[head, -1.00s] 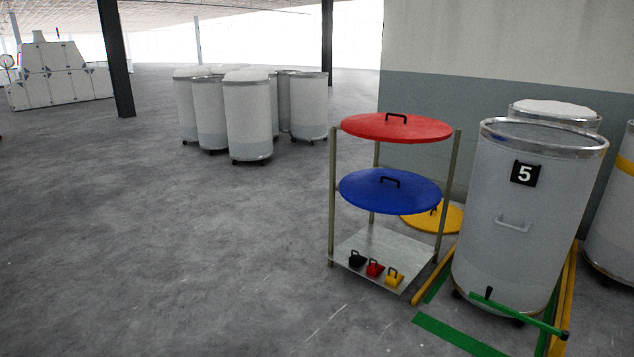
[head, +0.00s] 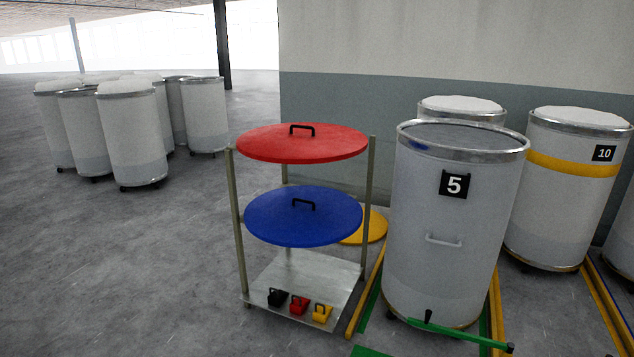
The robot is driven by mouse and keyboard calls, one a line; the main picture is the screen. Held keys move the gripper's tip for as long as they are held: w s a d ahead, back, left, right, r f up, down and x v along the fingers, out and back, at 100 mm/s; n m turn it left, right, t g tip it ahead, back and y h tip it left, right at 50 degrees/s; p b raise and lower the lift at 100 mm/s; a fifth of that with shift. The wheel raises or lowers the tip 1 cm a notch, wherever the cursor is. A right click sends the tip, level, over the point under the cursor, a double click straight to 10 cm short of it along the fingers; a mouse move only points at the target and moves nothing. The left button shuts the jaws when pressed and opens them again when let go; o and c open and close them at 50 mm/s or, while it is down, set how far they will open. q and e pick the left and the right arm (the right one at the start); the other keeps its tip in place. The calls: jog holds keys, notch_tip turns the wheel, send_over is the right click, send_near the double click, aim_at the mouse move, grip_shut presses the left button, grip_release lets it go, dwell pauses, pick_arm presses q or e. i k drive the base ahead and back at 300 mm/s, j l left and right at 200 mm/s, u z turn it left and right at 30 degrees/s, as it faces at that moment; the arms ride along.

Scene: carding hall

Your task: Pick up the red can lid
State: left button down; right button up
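The red can lid (head: 270,147) is a round disc with a black handle on top. It lies flat on the top level of a metal rack (head: 367,200) in the head view, left of the can marked 5. A blue lid (head: 290,222) with a black handle lies on the level below it. Neither of my grippers shows in the head view.
The can marked 5 (head: 440,220) stands close right of the rack, a green bar (head: 460,335) at its foot. Can 10 (head: 565,205) stands farther right. A yellow lid (head: 375,230) is behind the rack. Small black, red and yellow pieces sit on the bottom shelf (head: 300,270).

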aim_at(291, 143)
jog(key=i+l, duration=0.15)
jog(key=i, duration=0.2)
jog(key=i+l+u, duration=0.1)
jog(key=i, duration=0.25)
jog(key=i+l, duration=0.15)
jog(key=i, duration=0.2)
jog(key=i+j+z, duration=0.25)
jog(key=i, duration=0.3)
jog(key=j, duration=0.1)
